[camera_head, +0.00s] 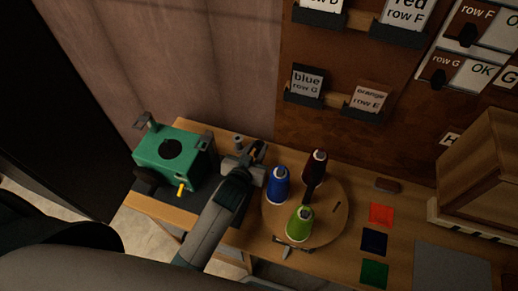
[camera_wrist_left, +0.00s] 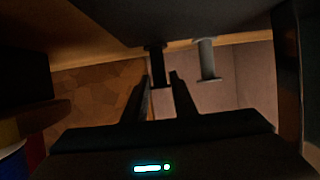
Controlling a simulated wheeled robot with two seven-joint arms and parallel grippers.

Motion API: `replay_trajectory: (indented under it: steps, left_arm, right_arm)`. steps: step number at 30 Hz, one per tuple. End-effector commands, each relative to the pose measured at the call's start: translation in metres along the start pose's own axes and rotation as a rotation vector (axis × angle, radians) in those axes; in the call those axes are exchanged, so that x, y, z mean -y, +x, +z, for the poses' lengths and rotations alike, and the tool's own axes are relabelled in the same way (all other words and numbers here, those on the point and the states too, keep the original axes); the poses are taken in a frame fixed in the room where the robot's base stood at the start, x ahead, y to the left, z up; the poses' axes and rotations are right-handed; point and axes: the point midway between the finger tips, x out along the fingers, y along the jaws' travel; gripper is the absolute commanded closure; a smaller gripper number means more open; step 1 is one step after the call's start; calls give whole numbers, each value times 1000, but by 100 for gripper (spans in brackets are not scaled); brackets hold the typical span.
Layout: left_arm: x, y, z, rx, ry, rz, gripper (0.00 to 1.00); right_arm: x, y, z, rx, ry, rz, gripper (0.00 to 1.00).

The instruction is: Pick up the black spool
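My left gripper (camera_head: 256,152) reaches over the table's back edge, between the green machine and the round board. In the left wrist view, where the table shows at the top, its two fingers (camera_wrist_left: 159,78) are apart. A thin black spool (camera_wrist_left: 158,62) with a flanged end shows between the fingertips; I cannot tell whether they touch it. In the head view the gripper hides most or all of this spool. A grey spool (camera_wrist_left: 207,58) stands beside it, and also shows in the head view (camera_head: 238,142). My right gripper is not in view.
A green machine (camera_head: 168,150) stands at left. Coloured squares (camera_head: 381,214) and a wooden box (camera_head: 481,165) lie to the right. A wall (camera_head: 200,60) rises behind the table.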

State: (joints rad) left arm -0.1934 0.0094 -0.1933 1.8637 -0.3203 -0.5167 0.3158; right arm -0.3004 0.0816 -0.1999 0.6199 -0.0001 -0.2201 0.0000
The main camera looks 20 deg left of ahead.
Motion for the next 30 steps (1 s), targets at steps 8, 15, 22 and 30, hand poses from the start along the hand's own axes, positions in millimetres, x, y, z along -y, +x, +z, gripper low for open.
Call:
replay_trajectory:
  steps: [8, 15, 22, 30]
  left_arm:
    - [0, 0, 0, 0, 0, 0, 96]
    - [0, -3, -9, -2, 1, -1, 96]
    - [0, -14, -37, -6, 0, 0, 96]
    - [0, -31, -77, -4, -1, 0, 96]
  right_arm:
    - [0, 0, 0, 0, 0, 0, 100]
    - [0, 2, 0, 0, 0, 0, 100]
    - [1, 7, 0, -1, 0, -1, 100]
    - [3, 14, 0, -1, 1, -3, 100]
